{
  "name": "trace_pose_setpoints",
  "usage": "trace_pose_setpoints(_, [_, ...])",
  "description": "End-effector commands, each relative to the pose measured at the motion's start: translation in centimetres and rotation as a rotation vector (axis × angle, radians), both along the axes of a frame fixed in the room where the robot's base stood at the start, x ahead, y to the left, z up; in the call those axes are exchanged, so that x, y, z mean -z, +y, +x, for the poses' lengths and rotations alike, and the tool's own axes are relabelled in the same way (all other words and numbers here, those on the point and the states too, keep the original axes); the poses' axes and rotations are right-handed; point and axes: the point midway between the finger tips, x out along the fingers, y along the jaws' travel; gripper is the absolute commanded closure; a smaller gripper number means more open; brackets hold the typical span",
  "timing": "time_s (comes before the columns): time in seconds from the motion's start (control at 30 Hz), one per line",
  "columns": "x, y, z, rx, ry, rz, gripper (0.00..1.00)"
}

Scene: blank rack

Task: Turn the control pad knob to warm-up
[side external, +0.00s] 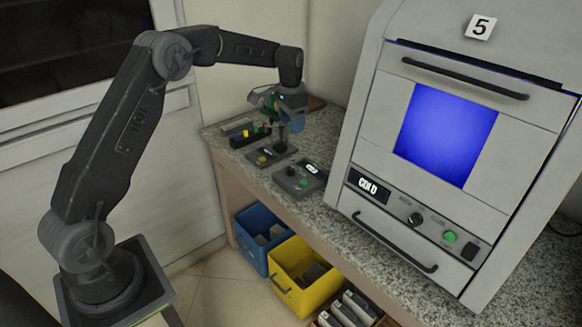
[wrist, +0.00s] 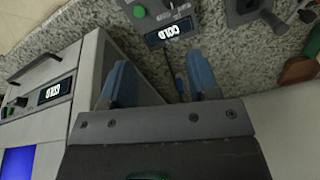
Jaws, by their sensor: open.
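The control pad (side external: 309,184) is a small grey box on the granite counter, left of the furnace. It has a green button, a small dark knob (side external: 290,171) and a display. In the wrist view the pad (wrist: 154,27) is at the top edge, its display reading COLD, and its knob (wrist: 173,5) is partly cut off. My gripper (side external: 280,112) hangs above the back part of the counter, beyond the pad and apart from it. In the wrist view its blue fingers (wrist: 157,75) are spread with nothing held.
The grey furnace (side external: 350,150) has its own COLD display, knob (side external: 415,219) and green button. Other control boxes (side external: 268,155) stand near my gripper, one with an upright lever. Blue (side external: 249,243) and yellow (side external: 291,290) bins sit below the counter.

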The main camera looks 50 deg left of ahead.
Motion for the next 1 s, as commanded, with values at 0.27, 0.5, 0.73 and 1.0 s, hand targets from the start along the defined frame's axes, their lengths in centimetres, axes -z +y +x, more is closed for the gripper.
trace_pose_setpoints(0.27, [4.1,2.1,1.4,0.021,0.039,-0.012,0.45])
trace_pose_setpoints(0.5, [7.2,2.0,1.4,0.022,0.043,-0.013,0.45])
trace_pose_setpoints(0.73, [12.0,2.0,1.4,0.022,0.042,-0.013,0.45])
trace_pose_setpoints(1.0, [16.3,2.0,1.4,0.022,0.039,-0.012,0.45])
